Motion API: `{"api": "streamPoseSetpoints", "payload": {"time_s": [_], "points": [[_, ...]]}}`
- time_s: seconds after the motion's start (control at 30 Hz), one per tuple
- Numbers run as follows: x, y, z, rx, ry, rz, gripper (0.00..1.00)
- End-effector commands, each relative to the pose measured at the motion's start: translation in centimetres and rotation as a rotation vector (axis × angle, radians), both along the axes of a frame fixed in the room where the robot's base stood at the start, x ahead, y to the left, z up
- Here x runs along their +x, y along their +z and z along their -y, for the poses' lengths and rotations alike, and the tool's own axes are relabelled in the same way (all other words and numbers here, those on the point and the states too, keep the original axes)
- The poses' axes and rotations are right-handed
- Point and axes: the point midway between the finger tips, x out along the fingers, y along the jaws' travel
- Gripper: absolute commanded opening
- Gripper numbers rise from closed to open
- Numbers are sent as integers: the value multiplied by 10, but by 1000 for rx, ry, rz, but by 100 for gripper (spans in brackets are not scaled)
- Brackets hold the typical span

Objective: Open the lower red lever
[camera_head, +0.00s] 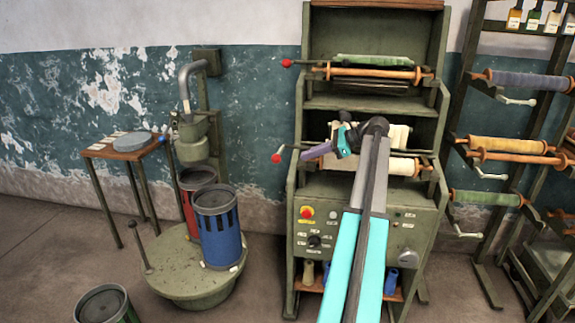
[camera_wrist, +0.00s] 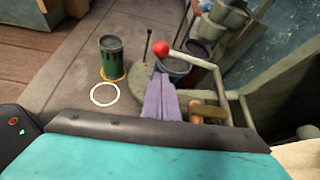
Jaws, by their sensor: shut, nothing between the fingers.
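The lower red lever (camera_head: 277,157) is a red ball knob on a pale bent arm at the left side of the green machine, beside its lower roller. In the wrist view its red ball (camera_wrist: 160,47) shows just beyond the fingertips, with the pale arm running right and then down. My gripper (camera_head: 308,154) has purple fingers and is shut and empty, to the right of the ball in the head view. The fingers also show in the wrist view (camera_wrist: 159,82), closed together and pointing toward the ball. Whether they touch the lever I cannot tell.
An upper red lever (camera_head: 286,63) sits higher on the same machine. A control panel (camera_head: 322,230) with buttons is below the lower roller. Left of the machine stand a blue can (camera_head: 220,238) and a red can (camera_head: 187,207) on a round green base. Roller racks (camera_head: 510,145) stand at right.

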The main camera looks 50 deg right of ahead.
Motion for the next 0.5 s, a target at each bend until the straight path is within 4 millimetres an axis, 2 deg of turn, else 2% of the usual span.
{"api": "streamPoseSetpoints", "payload": {"time_s": [0.27,0.5], "points": [[2,-1,-2,-1,2,-1,0],[14,-9,-9,-1,5,0,0]]}}
